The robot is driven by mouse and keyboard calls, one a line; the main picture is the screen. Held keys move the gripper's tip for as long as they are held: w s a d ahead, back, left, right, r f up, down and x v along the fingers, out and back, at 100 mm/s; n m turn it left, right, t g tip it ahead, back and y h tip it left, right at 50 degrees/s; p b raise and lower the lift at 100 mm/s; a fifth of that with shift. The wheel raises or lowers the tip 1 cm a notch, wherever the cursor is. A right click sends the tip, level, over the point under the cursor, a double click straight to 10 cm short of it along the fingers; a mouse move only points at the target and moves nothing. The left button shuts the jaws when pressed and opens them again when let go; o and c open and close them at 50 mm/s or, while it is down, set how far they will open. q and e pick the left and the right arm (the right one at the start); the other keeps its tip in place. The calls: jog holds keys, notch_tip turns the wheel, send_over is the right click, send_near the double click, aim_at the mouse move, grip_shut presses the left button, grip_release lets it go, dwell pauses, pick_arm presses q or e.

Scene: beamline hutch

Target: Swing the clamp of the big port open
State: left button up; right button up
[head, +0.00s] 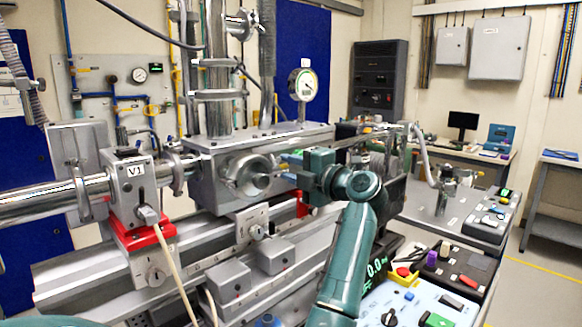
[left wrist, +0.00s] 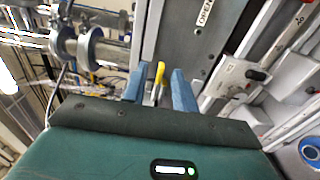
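The big round port (head: 250,174) is on the front of the grey metal chamber in the head view, with a metal clamp ring around it. My left gripper (head: 284,168) is at the right side of the port. In the left wrist view its two blue fingers (left wrist: 160,88) are apart. A yellow-tipped lever (left wrist: 159,74) stands between them, with a gap visible on both sides. The lever seems to belong to the clamp, but its joint is hidden. I cannot tell whether the clamp is latched. My right gripper is in neither view.
The grey chamber (head: 205,160) sits on a rail bench. The valve block marked V1 (head: 132,190) is at left on the beam pipe. A gauge (head: 303,84) stands on top. A control panel (head: 415,303) and a side bench (head: 440,206) are at right.

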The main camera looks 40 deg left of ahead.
pick_arm(q)
grip_shut()
dwell(0.3)
dwell(0.4)
